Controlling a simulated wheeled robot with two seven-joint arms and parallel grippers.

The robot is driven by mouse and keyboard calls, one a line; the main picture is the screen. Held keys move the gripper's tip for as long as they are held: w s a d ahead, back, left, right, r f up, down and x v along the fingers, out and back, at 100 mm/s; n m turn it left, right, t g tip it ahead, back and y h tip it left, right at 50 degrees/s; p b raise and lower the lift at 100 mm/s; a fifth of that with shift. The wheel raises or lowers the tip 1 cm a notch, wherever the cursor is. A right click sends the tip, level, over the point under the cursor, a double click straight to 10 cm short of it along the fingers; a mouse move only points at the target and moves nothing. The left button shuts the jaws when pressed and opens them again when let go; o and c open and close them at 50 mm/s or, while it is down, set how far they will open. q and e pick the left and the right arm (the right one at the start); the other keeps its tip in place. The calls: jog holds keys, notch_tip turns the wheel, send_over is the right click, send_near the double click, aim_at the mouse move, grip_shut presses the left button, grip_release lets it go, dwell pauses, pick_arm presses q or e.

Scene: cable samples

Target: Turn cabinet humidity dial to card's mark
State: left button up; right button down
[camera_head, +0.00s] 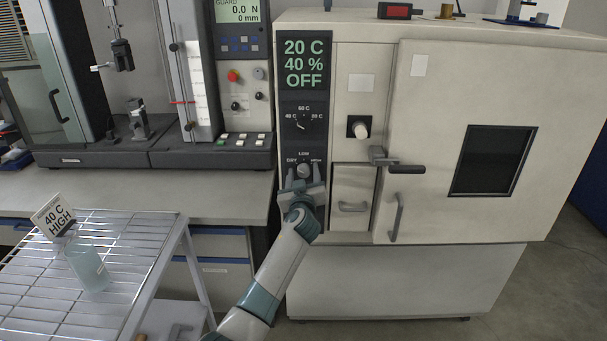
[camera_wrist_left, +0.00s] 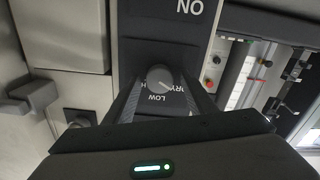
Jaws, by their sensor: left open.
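The white card (camera_head: 54,217) reads "40 C HIGH" and stands tilted on the wire rack at left. The humidity dial (camera_head: 303,171) is the lower round knob on the cabinet's dark panel, with DRY at its left and LOW above it. Its right-hand label is partly unclear. In the left wrist view the grey knob (camera_wrist_left: 160,78) carries a pale mark that seems to point between LOW and DRY. My left gripper (camera_head: 303,184) is open at the dial, its fingers on either side of the knob; contact cannot be told. My right gripper is out of view.
The cabinet display (camera_head: 304,63) reads 20 C, 40 %, OFF. The temperature dial (camera_head: 303,124) sits above the humidity dial. A beaker (camera_head: 88,268) stands on the rack (camera_head: 120,235).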

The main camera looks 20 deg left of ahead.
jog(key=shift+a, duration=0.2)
pick_arm(q)
jog(key=c, duration=1)
jog(key=shift+c, duration=0.2)
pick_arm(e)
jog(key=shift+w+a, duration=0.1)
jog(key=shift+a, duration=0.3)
